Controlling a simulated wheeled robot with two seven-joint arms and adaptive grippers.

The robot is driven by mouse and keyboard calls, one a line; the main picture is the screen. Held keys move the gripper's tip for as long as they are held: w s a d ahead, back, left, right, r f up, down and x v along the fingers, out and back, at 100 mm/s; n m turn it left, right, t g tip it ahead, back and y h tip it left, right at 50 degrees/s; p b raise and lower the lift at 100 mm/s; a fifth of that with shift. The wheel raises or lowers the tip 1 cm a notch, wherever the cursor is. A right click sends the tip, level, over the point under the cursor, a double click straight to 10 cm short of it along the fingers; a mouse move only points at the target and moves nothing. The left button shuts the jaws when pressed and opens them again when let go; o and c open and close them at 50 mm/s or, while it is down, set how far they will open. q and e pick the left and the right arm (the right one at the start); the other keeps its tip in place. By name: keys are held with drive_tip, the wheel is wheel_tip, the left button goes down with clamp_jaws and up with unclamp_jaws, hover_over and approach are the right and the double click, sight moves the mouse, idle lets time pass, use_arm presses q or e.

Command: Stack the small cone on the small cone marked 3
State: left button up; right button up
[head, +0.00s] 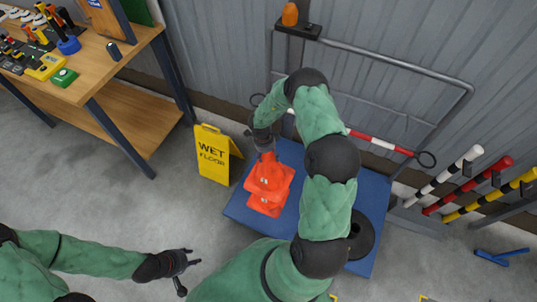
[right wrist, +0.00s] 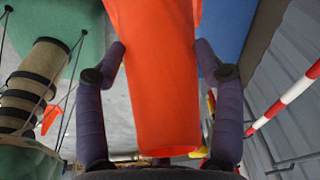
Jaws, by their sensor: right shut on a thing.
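An orange small cone (head: 268,175) is held near its top by my right gripper (head: 265,151). In the right wrist view the same cone (right wrist: 153,85) fills the space between the two fingers of that gripper (right wrist: 160,62). A second orange cone (head: 264,204) shows just below the held one on the blue mat. The two overlap in the head view, and I cannot tell whether they touch or are nested. A pale mark shows on each, too small to read. My left gripper (head: 187,273) is open and empty over the floor at lower left.
The blue mat (head: 237,208) also bears a black round thing (head: 360,236), partly behind my right arm. A yellow wet floor sign (head: 215,155) stands left of the mat. A workbench (head: 128,115) is at upper left. Coloured poles (head: 468,190) are at right.

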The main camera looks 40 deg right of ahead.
wheel_tip(320, 180, down, 11)
drive_tip(key=b, duration=1.1)
drive_tip(key=shift+b, duration=0.35)
drive_tip(key=shift+w+a+f+p, duration=0.1)
drive_tip(key=shift+w+p, duration=0.2)
drive_tip(key=shift+p, duration=0.25)
drive_tip(key=shift+p, duration=0.55)
drive_tip(key=shift+f, duration=0.1)
idle(0.5)
wheel_tip(320, 180, down, 13)
drive_tip(key=b, duration=0.6)
drive_tip(key=shift+b, duration=0.3)
drive_tip(key=o, duration=1.8)
drive_tip(key=shift+c, duration=0.2)
